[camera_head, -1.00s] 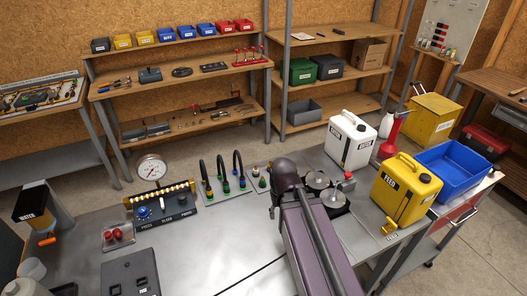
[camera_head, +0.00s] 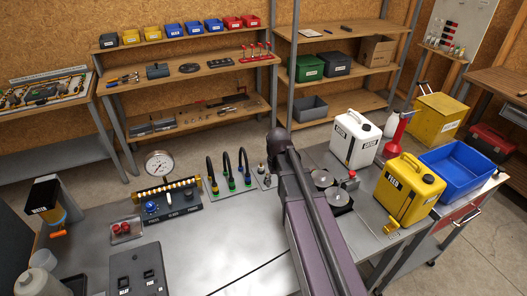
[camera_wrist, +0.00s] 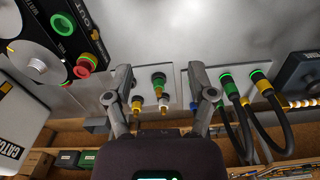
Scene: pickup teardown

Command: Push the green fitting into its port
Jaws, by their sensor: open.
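A green fitting (camera_wrist: 158,78) shows in the wrist view on a small light plate (camera_wrist: 150,75), between the spread fingers of my gripper (camera_wrist: 162,98). Yellow-ringed fittings (camera_wrist: 136,103) stand close by it on the same plate. My gripper is open and holds nothing; I see no finger touching the fitting. I cannot tell how deep the green fitting sits in its port. In the head view the small fitting plate (camera_head: 267,182) is just left of my arm, and its fittings are too small to tell apart. My gripper is hidden behind my arm there.
Black hoses (camera_head: 228,168) with green, yellow and blue collars stand left of the small plate. A gauge panel (camera_head: 170,205) is farther left. Round metal discs (camera_head: 337,196) and a red knob (camera_head: 352,174) are right of my arm.

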